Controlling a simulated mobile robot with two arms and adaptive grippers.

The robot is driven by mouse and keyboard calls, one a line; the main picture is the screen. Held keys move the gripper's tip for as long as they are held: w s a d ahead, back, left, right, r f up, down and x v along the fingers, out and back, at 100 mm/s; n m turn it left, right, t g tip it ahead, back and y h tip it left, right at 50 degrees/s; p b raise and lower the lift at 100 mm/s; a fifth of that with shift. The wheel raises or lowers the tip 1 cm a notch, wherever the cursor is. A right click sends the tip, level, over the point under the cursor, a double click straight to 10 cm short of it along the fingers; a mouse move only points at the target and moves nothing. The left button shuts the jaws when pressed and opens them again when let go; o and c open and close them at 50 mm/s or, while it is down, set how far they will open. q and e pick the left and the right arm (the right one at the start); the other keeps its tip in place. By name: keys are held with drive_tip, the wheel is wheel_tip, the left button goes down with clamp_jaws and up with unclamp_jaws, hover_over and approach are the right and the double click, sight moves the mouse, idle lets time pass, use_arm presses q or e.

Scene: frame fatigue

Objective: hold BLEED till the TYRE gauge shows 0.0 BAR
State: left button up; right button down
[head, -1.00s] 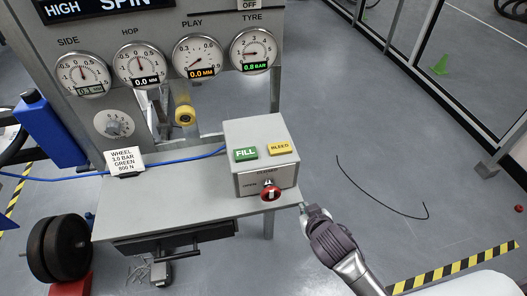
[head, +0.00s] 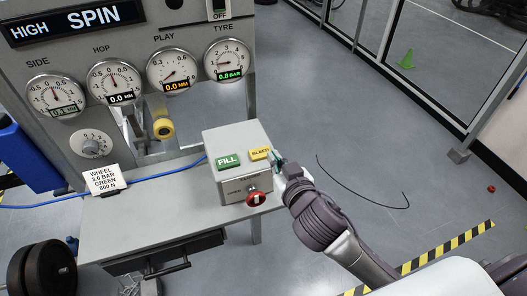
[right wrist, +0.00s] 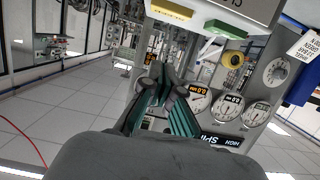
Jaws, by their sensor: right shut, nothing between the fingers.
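The yellow BLEED button (head: 260,153) is on top of a grey control box, to the right of the green FILL button (head: 227,161). The TYRE gauge (head: 225,60) on the panel reads 0.8 BAR in green. My right gripper (head: 277,161) is shut and empty, with its tips just right of BLEED at the box's edge. In the right wrist view my shut fingers (right wrist: 164,72) show a gap to the BLEED button (right wrist: 170,11) and the FILL button (right wrist: 228,28). My left gripper is not in view.
The control box (head: 231,186) stands on a grey bench (head: 170,205) and has a red knob (head: 256,199) on its front. A note card (head: 103,180) and a blue hose (head: 150,178) are to its left. Open floor lies to the right, with a black cable (head: 350,190).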

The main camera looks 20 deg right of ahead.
drive_tip(key=p, duration=0.2)
hover_over(263, 161)
drive_tip(key=shift+w+d+f, duration=0.1)
drive_tip(key=shift+w+f, duration=0.15)
drive_tip(key=shift+f, duration=0.65)
wheel_tip(263, 161, down, 3)
drive_tip(key=shift+s, duration=0.15)
drive_tip(key=shift+s+f+p, duration=0.1)
drive_tip(key=shift+f+p, duration=0.2)
drive_tip(key=shift+f, duration=0.35)
